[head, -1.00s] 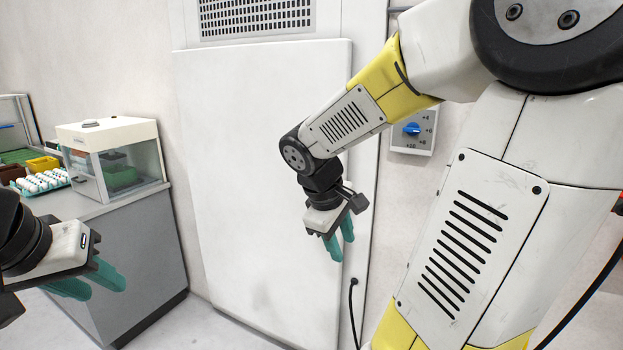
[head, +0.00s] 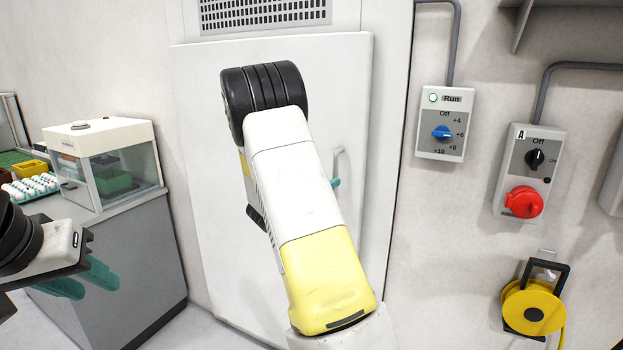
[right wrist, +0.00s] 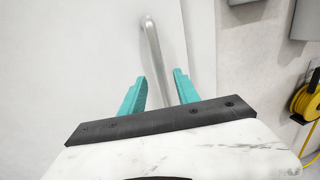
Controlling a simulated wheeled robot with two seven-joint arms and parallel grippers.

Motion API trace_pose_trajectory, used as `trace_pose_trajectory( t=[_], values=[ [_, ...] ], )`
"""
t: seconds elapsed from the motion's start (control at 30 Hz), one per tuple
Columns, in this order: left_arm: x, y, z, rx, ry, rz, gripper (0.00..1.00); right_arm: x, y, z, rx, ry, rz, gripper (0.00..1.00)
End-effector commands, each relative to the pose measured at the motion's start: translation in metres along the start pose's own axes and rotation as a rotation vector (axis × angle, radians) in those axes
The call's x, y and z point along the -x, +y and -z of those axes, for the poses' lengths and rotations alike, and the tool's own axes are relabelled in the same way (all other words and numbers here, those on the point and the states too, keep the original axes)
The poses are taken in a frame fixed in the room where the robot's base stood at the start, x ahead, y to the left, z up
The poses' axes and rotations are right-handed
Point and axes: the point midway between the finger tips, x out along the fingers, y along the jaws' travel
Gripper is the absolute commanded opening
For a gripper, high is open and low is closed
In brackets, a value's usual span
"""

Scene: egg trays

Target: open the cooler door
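The cooler door (head: 210,150) is a large white panel and looks shut in its frame. Its pale upright bar handle (head: 338,160) is near the door's right edge, and it also shows in the right wrist view (right wrist: 153,45). My right gripper (right wrist: 160,76) is open, its two teal fingers on either side of the handle's line; whether they touch it I cannot tell. In the head view my right arm hides most of that gripper, leaving a bit of teal finger beside the handle. My left gripper (head: 98,288) is open and empty at the lower left.
A grey counter (head: 120,265) at left carries a clear-sided white box (head: 105,135) and an egg tray (head: 30,187). On the right wall are a dial box (head: 443,150), a red switch box (head: 522,160) and a yellow cable reel (head: 535,312).

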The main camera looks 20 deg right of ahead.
Motion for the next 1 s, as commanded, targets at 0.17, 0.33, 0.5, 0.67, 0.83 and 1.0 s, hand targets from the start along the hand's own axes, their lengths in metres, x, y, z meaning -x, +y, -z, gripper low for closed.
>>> trace_pose_trajectory(
  t=[0.17, 0.33, 0.5, 0.67, 0.83, 1.0],
  values=[
    [0.0, 0.0, 0.0, 0.0, 0.0, 0.0, 0.36, -0.029, -0.001, 0.001, 0.0, 0.0, 0.003, 0.38],
    [0.0, 0.0, 0.0, 0.0, 0.0, 0.0, 0.36, -0.045, 0.0, 0.0, -0.002, 0.001, 0.001, 0.38],
    [0.0, 0.0, 0.0, 0.0, 0.0, 0.0, 0.36, -0.049, 0.0, 0.001, -0.002, 0.003, 0.0, 0.38],
    [0.0, 0.0, 0.0, 0.0, 0.0, 0.0, 0.36, -0.049, 0.0, 0.001, -0.002, 0.003, 0.001, 0.36],
    [0.0, 0.0, 0.0, 0.0, 0.0, 0.0, 0.36, -0.048, 0.0, 0.001, -0.002, 0.003, 0.001, 0.02],
    [0.0, 0.0, 0.0, 0.0, 0.0, 0.0, 0.36, -0.048, 0.0, 0.001, -0.002, 0.003, 0.001, 0.0]
  ],
)
